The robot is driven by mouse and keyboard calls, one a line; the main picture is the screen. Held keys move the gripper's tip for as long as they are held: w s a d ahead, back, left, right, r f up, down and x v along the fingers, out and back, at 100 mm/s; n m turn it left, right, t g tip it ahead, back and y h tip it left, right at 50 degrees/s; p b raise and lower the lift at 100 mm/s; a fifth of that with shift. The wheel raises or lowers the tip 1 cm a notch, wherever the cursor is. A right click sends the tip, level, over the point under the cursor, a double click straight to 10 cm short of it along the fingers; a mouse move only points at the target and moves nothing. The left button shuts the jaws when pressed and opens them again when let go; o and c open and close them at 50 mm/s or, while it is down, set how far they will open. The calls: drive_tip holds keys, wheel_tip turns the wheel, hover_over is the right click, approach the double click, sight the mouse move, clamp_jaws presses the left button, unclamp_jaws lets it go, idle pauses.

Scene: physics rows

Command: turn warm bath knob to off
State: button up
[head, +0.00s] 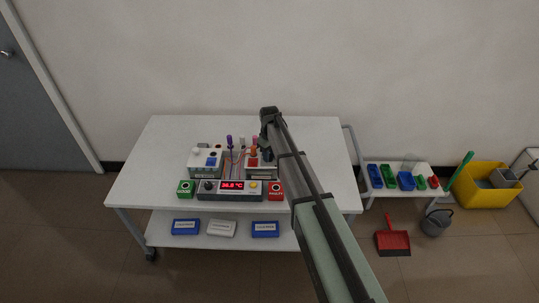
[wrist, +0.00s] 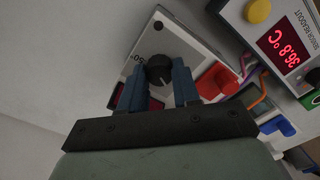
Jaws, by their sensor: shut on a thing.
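The knob (wrist: 159,69) is black and round, with a pale pointer mark, on top of a white box (wrist: 181,47) in the wrist view. A partly covered label with "50" is beside it. My gripper (wrist: 159,76) has its blue fingers shut on the knob, one on each side. In the head view my gripper (head: 266,152) is over the right-hand box (head: 262,170) on the cart, and my arm hides the knob there.
A sensor readout (head: 231,185) showing about 36.8 °C stands in front, between a green block (head: 186,188) and a red block (head: 276,191). Another box (head: 205,161) stands left, with probes (head: 230,143) and wires between. The cart's left top (head: 145,165) is clear.

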drive_tip(key=shift+n, duration=1.1)
drive_tip(key=o, duration=1.1)
drive_tip(key=shift+c, duration=0.2)
wheel_tip(320, 180, up, 14)
drive_tip(key=shift+f, duration=0.15)
